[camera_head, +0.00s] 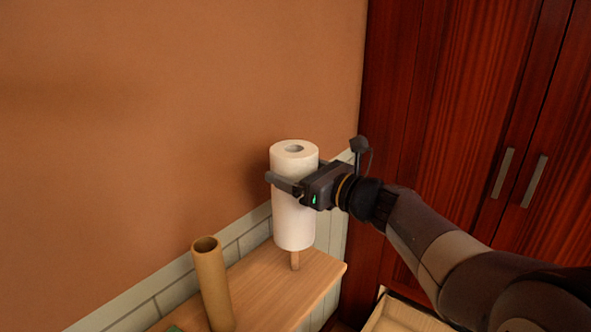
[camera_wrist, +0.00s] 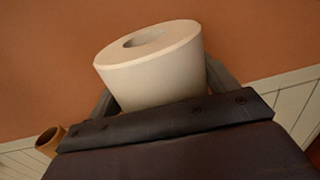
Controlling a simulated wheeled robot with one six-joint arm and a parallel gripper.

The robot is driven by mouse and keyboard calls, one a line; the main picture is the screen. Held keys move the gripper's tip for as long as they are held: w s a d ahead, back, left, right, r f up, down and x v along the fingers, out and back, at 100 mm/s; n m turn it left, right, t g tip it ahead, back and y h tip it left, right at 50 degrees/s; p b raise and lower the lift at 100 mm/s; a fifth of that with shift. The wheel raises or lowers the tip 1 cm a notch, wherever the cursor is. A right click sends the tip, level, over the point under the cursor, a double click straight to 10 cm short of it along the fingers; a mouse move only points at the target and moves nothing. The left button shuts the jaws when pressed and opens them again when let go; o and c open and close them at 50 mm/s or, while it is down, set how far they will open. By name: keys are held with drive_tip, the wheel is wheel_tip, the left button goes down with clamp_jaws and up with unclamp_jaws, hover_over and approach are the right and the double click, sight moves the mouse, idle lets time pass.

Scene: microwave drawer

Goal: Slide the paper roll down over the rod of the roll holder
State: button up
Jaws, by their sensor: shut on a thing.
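The white paper roll (camera_head: 294,228) is upright above the wooden shelf top in the head view. My gripper (camera_head: 284,184) is shut around its upper middle from the right. The wrist view shows the roll (camera_wrist: 155,78) between my fingers, with the open core at its top. The rod's upper part is hidden by the roll. I cannot tell for sure whether the rod is inside the core or behind the roll.
A brown cardboard tube (camera_head: 211,285) stands on the wooden shelf top (camera_head: 262,283), left of the roll. The orange wall is close behind. A dark red cabinet (camera_head: 430,110) with two metal handles stands at the right. A light wooden drawer (camera_head: 395,318) is at the bottom.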

wheel_tip(320, 180, down, 8)
drive_tip(key=b, duration=0.6)
drive_tip(key=shift+b, duration=0.4)
drive_tip(key=shift+f, duration=0.1)
idle(0.4)
drive_tip(key=o, duration=1.3)
drive_tip(key=v, duration=1.1)
drive_tip(key=shift+w+a, duration=0.1)
